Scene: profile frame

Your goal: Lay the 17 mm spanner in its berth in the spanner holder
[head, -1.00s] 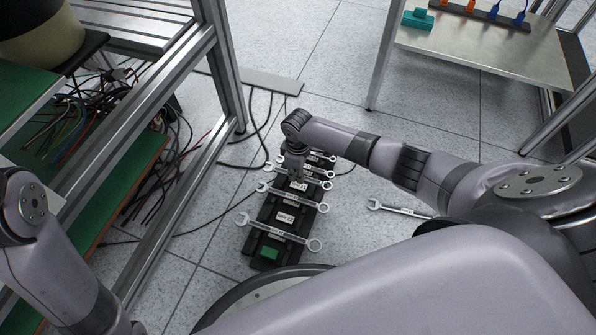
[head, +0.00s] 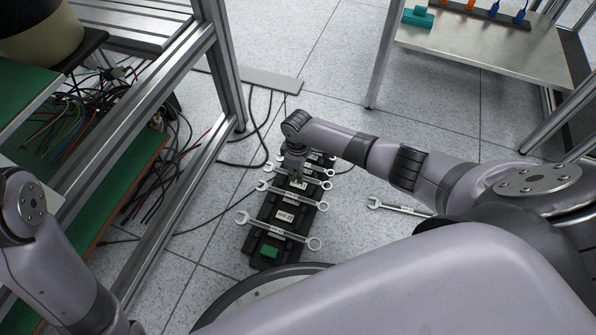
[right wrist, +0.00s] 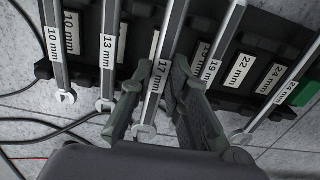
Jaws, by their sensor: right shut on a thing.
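The spanner holder is a long black rack on the floor in the head view (head: 262,240), with several spanners lying across it. My right gripper (head: 296,178) is low over its middle. In the right wrist view the fingers (right wrist: 155,108) of my right gripper are either side of the 17 mm spanner (right wrist: 153,92) and shut on its shaft. This spanner lies lengthwise in line with its neighbours, over the holder (right wrist: 265,45) between the 13 mm and 19 mm spanners. I cannot tell whether it touches its berth. My left gripper is out of view.
The 13 mm (right wrist: 108,60) and 19 mm (right wrist: 217,58) spanners lie close on either side. The holder's 22 mm label shows with no spanner on it. A loose spanner (head: 398,207) lies on the floor to the right. A metal frame (head: 185,155) with cables stands left.

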